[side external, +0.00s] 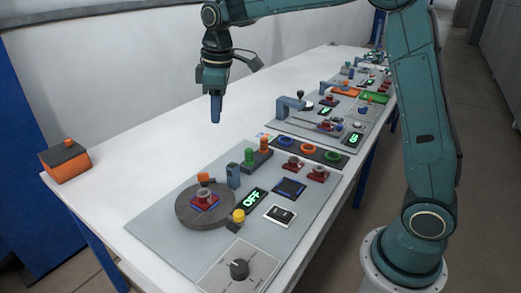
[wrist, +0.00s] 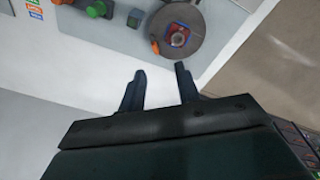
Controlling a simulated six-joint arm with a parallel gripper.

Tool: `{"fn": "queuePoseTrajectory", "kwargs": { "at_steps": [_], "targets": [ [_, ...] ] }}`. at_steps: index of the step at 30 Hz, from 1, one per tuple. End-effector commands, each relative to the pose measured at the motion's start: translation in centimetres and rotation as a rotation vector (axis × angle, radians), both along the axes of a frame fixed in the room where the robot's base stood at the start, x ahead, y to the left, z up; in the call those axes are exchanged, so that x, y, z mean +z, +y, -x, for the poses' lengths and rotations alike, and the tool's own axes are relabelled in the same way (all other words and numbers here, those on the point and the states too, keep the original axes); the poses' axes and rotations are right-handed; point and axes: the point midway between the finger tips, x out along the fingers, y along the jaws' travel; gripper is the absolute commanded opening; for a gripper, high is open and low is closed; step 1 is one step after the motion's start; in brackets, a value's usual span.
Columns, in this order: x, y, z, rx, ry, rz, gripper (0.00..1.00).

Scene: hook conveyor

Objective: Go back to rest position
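My gripper (side external: 215,108) hangs fingers-down in the air above the white table (side external: 130,155), left of the grey board (side external: 160,240) and clear of everything on it. In the wrist view my gripper's two dark fingers (wrist: 160,88) are spread apart with nothing between them. Beyond the fingertips, the wrist view shows the round grey turntable (wrist: 203,40) with a red and blue piece (wrist: 179,38) on it. The same turntable (side external: 183,212) is on the near board in the side view.
An orange and black box (side external: 66,162) sits at the table's left corner. More boards run along the far right.

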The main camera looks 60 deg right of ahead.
Motion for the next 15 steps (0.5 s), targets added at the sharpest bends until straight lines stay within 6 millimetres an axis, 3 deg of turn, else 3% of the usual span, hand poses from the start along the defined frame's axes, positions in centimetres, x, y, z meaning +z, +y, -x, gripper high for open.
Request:
{"fn": "queuePoseTrajectory", "kwargs": {
  "at_steps": [6, 15],
  "targets": [
    [2.8, -0.3, 4.8, -0.095, -0.061, -0.015, 0.33],
    [4.9, -0.6, 11.4, -0.225, -0.141, -0.044, 0.33]
  ]
}}
